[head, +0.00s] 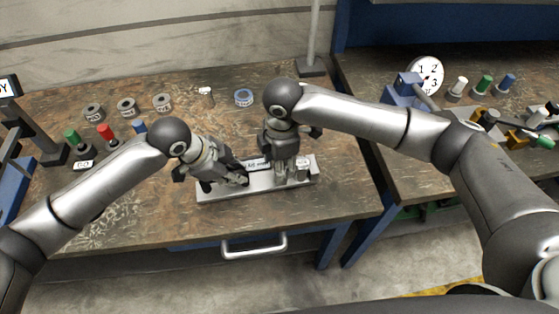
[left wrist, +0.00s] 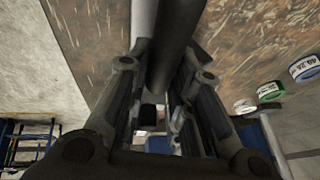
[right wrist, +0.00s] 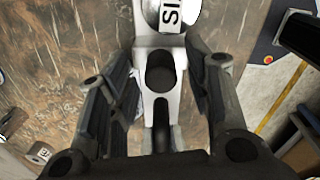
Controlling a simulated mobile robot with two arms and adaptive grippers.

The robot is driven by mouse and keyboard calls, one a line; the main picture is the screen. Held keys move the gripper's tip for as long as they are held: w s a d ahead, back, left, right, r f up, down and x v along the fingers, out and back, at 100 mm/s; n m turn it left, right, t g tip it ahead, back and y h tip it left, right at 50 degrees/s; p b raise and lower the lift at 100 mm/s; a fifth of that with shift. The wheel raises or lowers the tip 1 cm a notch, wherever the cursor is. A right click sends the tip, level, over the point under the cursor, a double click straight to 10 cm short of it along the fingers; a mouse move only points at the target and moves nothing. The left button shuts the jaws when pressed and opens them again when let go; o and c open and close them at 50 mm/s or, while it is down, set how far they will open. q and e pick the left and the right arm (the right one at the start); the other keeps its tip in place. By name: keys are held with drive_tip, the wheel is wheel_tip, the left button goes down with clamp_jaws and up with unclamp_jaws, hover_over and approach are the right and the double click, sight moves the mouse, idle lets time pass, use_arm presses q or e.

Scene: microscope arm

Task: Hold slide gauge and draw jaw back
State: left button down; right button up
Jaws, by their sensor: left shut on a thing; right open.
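The slide gauge (head: 210,193) is a long pale grey bar lying near the front of the wooden bench, with a white lettered label (head: 258,163) on it. My left gripper (head: 241,181) is at its left part, shut on the gauge; in the left wrist view a dark round bar (left wrist: 172,45) runs between the fingers. My right gripper (head: 290,182) is above its right part, open. In the right wrist view a pale grey piece (right wrist: 160,105) with a dark oval recess lies between the spread fingers, apart from both. My grippers hide much of the gauge, including the jaw's exact position.
Several tape rolls (head: 163,102) and a blue-labelled roll (head: 243,97) stand behind. A drawer handle (head: 254,246) projects below the front edge. A second bench with a numbered dial (head: 427,74) is right.

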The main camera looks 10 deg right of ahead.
use_arm(q)
drive_tip(key=shift+r, duration=0.1)
use_arm(e)
drive_tip(key=shift+r, duration=0.1)
wheel_tip(320, 180, up, 12)
drive_tip(key=shift+s, duration=0.35)
drive_tip(key=shift+d, duration=0.1)
use_arm(q)
drive_tip(key=c, duration=1.2)
unclamp_jaws()
